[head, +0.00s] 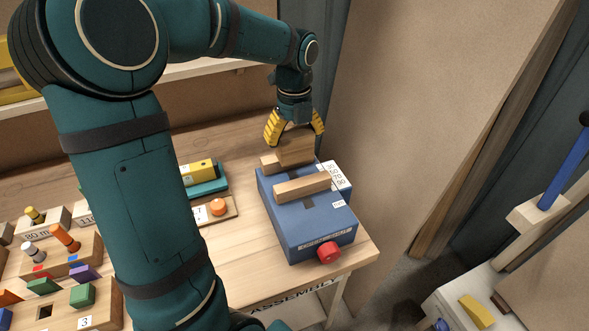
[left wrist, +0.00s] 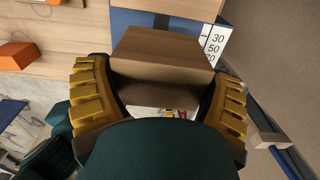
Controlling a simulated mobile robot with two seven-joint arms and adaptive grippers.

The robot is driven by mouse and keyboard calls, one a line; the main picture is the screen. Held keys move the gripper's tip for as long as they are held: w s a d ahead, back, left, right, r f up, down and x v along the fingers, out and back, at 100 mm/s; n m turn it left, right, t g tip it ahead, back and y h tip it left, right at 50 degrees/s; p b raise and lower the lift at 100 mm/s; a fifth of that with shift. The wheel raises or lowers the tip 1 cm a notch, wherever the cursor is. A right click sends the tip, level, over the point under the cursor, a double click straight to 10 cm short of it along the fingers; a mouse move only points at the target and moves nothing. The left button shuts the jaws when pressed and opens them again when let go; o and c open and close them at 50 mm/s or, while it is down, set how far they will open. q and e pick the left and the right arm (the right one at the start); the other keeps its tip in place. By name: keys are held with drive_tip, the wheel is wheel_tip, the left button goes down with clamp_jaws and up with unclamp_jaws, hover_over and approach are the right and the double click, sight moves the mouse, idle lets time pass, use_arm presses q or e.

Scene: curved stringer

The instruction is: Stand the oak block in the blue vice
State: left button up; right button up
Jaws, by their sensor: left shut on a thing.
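The oak block (head: 295,151) is a brown wooden block between the yellow fingers of my left gripper (head: 295,133). In the left wrist view the block (left wrist: 160,68) sits between the two fingers (left wrist: 160,100). The blue vice (head: 290,232) stands on the bench, with a pale wooden front jaw (head: 302,186) and a rear jaw (head: 268,162) partly hidden by the block. The block is at the rear of the vice, by the rear jaw. I cannot tell whether its lower end is between the jaws or above them. My right gripper is not in view.
A red knob (head: 329,252) is on the vice's front. A number card (head: 335,176) is at its right. Left of the vice are an orange button board (head: 217,208) and a yellow and teal item (head: 203,178). A wall panel (head: 385,110) rises at the right.

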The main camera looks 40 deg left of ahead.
sight(294, 131)
use_arm(q)
wheel_tip(294, 131, down, 7)
drive_tip(key=shift+f+b, duration=0.2)
drive_tip(key=shift+b, duration=0.65)
drive_tip(key=o, duration=1.1)
drive_tip(key=shift+c, duration=0.2)
drive_tip(key=shift+r, duration=0.1)
wheel_tip(294, 131, up, 12)
drive_tip(key=p, duration=0.3)
